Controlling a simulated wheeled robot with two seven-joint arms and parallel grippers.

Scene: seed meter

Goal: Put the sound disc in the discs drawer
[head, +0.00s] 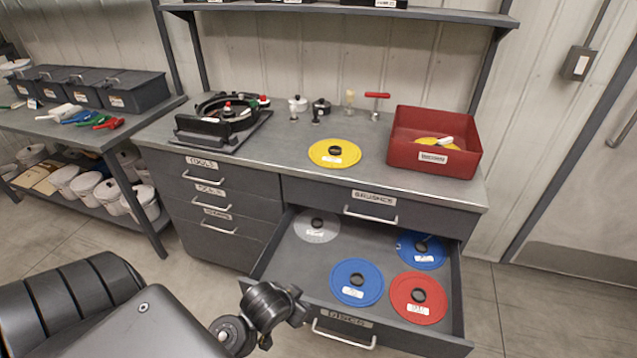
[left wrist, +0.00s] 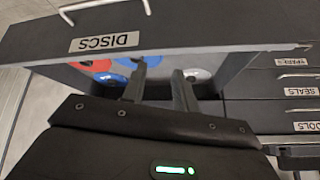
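A yellow disc (head: 334,153) with a dark hub and a white label lies flat on the bench top, left of the red bin. A second yellow disc (head: 432,144) lies partly hidden inside the red bin (head: 480,150). The discs drawer (head: 345,318) is pulled open below the bench and holds several discs. My left gripper (head: 282,318) is at the drawer's front left corner, clear of both yellow discs. In the left wrist view its two fingers (left wrist: 158,70) are apart with nothing between them. My right gripper is out of view.
In the drawer lie a pale disc (head: 316,226), a blue disc (head: 356,282), a darker blue disc (head: 422,251) and a red disc (head: 418,298). A black ring-shaped device (head: 225,115) stands on the bench at left. An upper shelf (head: 340,10) spans the back.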

